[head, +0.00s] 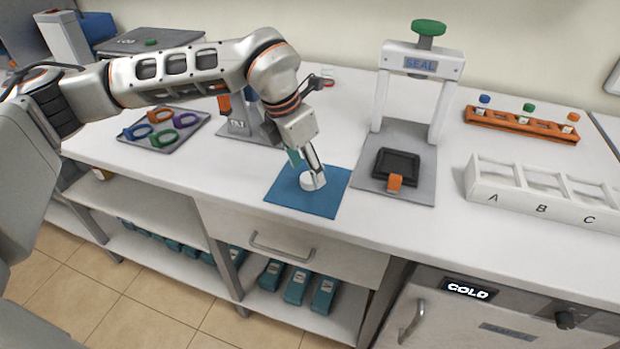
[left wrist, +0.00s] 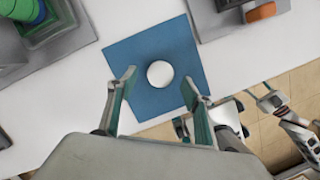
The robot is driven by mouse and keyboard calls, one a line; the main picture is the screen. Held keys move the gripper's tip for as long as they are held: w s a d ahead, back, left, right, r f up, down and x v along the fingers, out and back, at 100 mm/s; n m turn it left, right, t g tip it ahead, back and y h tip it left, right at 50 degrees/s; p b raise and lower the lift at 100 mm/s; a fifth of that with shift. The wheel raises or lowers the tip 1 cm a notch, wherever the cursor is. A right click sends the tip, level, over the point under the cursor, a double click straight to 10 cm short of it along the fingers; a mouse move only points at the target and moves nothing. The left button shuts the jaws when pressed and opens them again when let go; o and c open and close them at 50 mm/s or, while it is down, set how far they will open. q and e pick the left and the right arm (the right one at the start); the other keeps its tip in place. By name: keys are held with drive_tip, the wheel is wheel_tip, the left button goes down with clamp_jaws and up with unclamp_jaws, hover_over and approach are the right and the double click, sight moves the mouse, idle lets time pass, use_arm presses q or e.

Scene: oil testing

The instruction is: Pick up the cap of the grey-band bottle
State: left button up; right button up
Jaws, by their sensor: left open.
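A round white cap (head: 308,184) lies on a square blue mat (head: 285,196) on the counter. The cap also shows in the left wrist view (left wrist: 160,74), near the middle of the mat. My left gripper (head: 315,176) points down at the mat. In the left wrist view its two fingers (left wrist: 159,79) are apart, one on each side of the cap, with a gap to it on both sides. No bottle with a grey band can be made out. Part of what seems my right arm shows at the right of the left wrist view (left wrist: 292,124); its fingers are unclear.
A sealing press (head: 420,62) with a green knob stands right of the mat. An orange rack (head: 520,128) with small capped vials is behind a white tray (head: 545,203) marked A, B, C. A dark tray (head: 190,126) with coloured rings lies left. The counter's front edge is close to the mat.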

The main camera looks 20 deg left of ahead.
sight(310, 180)
use_arm(q)
drive_tip(key=x, duration=0.2)
drive_tip(key=shift+w+d+f, duration=0.1)
drive_tip(key=shift+f, duration=0.15)
drive_tip(key=c, duration=0.8)
drive_tip(key=shift+r, duration=0.1)
drive_tip(key=shift+c, duration=0.3)
